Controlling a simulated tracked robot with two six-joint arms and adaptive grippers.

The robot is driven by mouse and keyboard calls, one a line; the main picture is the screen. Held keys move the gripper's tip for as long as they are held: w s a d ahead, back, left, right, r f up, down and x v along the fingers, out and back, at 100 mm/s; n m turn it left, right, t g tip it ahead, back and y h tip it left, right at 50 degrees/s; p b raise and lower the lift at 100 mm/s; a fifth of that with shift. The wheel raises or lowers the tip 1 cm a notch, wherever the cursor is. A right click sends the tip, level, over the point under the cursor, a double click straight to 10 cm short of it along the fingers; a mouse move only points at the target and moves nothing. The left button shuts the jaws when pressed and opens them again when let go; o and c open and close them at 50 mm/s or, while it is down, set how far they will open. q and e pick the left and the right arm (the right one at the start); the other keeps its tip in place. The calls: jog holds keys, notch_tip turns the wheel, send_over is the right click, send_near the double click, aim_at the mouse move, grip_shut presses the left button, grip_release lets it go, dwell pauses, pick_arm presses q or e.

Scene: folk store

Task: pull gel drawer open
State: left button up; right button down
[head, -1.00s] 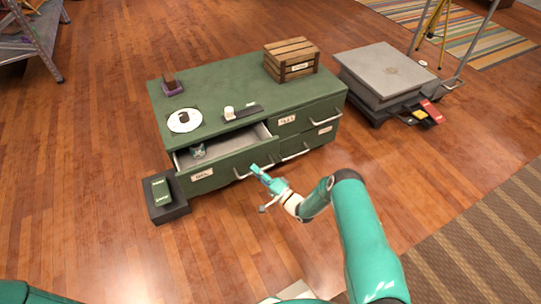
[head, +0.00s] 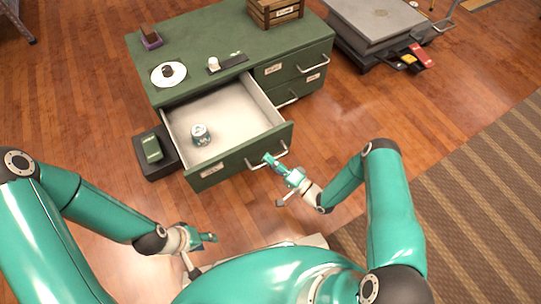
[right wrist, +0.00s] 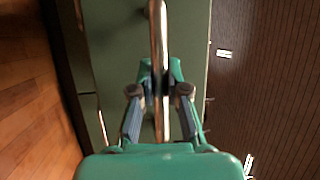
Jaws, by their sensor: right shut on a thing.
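The gel drawer (head: 232,157) is the upper left drawer of a green cabinet (head: 208,62). It stands well open, and its pale inside shows with a small can (head: 200,134) near the front left. A label is on the left of its front. My right gripper (head: 270,160) is shut on the drawer's bar handle (head: 284,153). In the right wrist view the handle (right wrist: 158,50) runs between the two fingers (right wrist: 160,90). My left gripper (head: 212,238) is in front of the cabinet, apart from everything; its fingers are too small to read.
A wooden crate (head: 275,12), a white plate (head: 169,74) and small items are on the cabinet top. A dark box with a green packet (head: 151,149) stands on the floor at left. A grey platform (head: 378,22) stands at right.

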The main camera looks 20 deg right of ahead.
jog(key=shift+s+a+f, duration=0.15)
jog(key=shift+s+a, duration=0.2)
jog(key=shift+a, duration=0.05)
jog(key=c, duration=1.3)
grip_release()
jog(key=shift+o, duration=0.7)
jog(key=shift+d, duration=0.25)
jog(key=shift+d, duration=0.15)
jog(key=v, duration=1.1)
jog(key=shift+s+d, duration=0.2)
jog(key=shift+s, duration=0.1)
jog(key=shift+f, duration=0.1)
